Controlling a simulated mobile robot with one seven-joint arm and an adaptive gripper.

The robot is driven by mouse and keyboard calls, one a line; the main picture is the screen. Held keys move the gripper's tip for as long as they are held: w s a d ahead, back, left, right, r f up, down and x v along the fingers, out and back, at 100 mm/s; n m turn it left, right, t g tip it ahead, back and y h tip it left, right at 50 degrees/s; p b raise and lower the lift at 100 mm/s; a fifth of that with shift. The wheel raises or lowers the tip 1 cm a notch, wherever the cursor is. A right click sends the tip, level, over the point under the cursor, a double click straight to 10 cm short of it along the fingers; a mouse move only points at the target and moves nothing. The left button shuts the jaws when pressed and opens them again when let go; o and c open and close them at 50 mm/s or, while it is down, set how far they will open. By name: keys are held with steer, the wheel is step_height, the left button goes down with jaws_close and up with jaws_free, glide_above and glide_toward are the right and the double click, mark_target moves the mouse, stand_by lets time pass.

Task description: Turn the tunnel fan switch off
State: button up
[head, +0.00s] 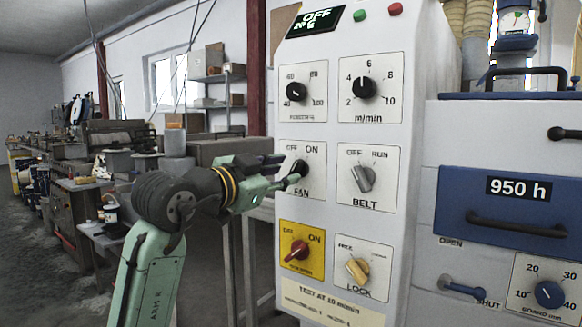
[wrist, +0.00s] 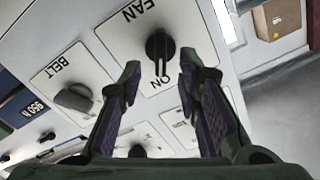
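The fan switch (head: 301,168) is a black knob on a white plate marked OFF, ON and FAN, on the pale control panel (head: 339,220). In the wrist view the fan switch (wrist: 159,45) shows its pointer toward the ON mark. The OFF mark is not readable there. My gripper (head: 297,181) is at the fan plate in the head view. In the wrist view my gripper (wrist: 160,64) is open, with one finger on each side of the knob. I see gaps beside the knob and cannot tell whether a finger touches it.
The belt knob (head: 362,179) is right of the fan plate. Below are a red knob (head: 299,251) on a yellow plate and a lock knob (head: 357,269). A blue drawer (head: 510,207) stands right.

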mark_target(293, 169)
steer(key=shift+x, duration=1.85)
steer(key=shift+c, duration=0.5)
jaws_close()
